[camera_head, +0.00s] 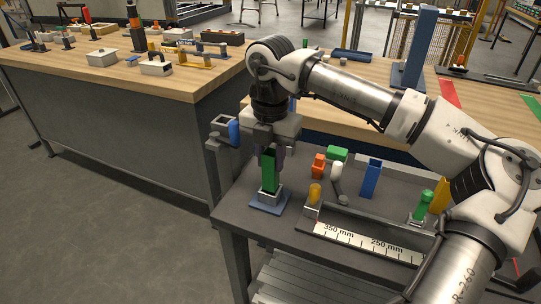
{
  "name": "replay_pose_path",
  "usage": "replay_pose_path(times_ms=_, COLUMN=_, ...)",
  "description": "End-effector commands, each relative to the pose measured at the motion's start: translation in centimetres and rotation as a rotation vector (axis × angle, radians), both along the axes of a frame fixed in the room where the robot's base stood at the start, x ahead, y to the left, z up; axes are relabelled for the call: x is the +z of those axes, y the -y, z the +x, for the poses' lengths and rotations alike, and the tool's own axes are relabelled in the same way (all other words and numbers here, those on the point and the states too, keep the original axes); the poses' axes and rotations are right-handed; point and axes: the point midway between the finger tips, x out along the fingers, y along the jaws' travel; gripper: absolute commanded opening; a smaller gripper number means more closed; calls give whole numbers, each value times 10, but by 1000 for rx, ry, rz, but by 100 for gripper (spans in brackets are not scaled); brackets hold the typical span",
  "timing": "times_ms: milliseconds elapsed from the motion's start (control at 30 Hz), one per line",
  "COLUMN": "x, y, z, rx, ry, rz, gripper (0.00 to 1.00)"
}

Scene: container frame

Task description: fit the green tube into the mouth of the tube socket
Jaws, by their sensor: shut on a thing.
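The green tube (269,172) is a square-sided upright piece at the left end of the dark table. My gripper (270,152) points down and is shut on its upper part. The tube socket (269,196) is a light grey block on a blue base plate, directly under the tube. The tube's lower end meets the top of the socket and looks upright. How deep it sits in the mouth is too small to tell.
On the dark table (305,240) stand an orange piece (318,166), a yellow cylinder (315,194), a green block (337,154), a blue upright block (371,179) and a green-topped piece (424,204). A ruler strip (365,243) lies along the front.

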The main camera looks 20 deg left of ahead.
Motion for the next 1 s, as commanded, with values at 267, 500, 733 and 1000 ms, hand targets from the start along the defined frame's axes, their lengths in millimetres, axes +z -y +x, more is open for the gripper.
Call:
replay_pose_path(times_ms=267, x=-8, y=0, z=0, rx=0, ry=0, rz=0, gripper=0)
replay_pose_path(times_ms=500, x=-14, y=0, z=0, rx=0, ry=0, rz=0, gripper=0)
replay_pose_path(times_ms=733, x=-20, y=0, z=0, rx=0, ry=0, rz=0, gripper=0)
replay_pose_path(times_ms=1000, x=-27, y=0, z=0, rx=0, ry=0, rz=0, gripper=0)
